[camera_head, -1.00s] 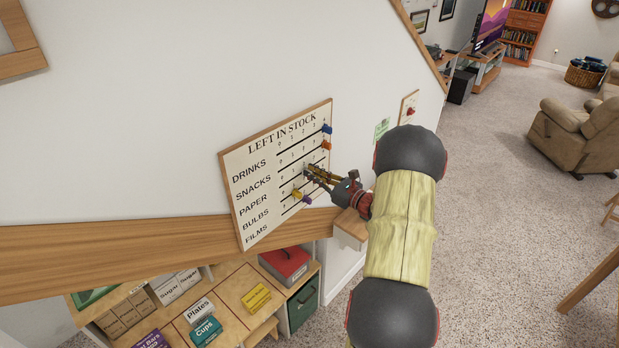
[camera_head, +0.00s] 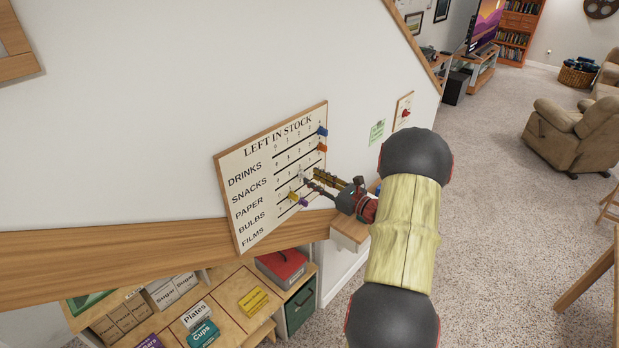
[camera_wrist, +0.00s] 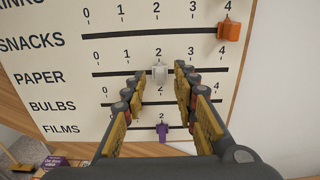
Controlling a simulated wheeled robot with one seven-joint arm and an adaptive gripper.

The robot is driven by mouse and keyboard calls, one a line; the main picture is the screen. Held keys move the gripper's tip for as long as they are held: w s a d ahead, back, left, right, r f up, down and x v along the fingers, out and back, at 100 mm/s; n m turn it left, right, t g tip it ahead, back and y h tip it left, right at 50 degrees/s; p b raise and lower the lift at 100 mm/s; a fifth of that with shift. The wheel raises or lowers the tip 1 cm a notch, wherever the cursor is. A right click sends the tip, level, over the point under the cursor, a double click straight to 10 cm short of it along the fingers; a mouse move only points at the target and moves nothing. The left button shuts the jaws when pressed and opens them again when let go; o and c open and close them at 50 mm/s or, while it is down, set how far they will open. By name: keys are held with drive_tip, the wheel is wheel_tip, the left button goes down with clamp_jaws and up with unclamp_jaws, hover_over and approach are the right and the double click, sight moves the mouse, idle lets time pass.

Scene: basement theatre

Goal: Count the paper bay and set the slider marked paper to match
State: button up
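The LEFT IN STOCK board (camera_head: 236,165) hangs on the wall. Its white PAPER slider (camera_wrist: 159,73) stands just under the 2 in the wrist view; it also shows in the head view (camera_head: 303,174). My gripper (camera_wrist: 160,72) is open, one finger on each side of the white slider, with visible gaps to both. In the head view my gripper (camera_head: 313,180) points at the board from the right. In the shelf below, teal Cups (camera_head: 203,334), white Plates (camera_head: 196,315) and a yellow pack (camera_head: 253,300) occupy the middle bays. Which packs make up the paper bay is unclear.
The orange SNACKS slider (camera_wrist: 229,31) is at 4. The purple FILMS slider (camera_wrist: 162,132) is near 2. A blue slider (camera_head: 322,131) and a yellow one (camera_head: 292,196) also show. A small wooden ledge (camera_head: 350,231) juts out below my gripper.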

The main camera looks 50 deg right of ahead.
drive_tip(key=s, duration=0.9)
idle(0.3)
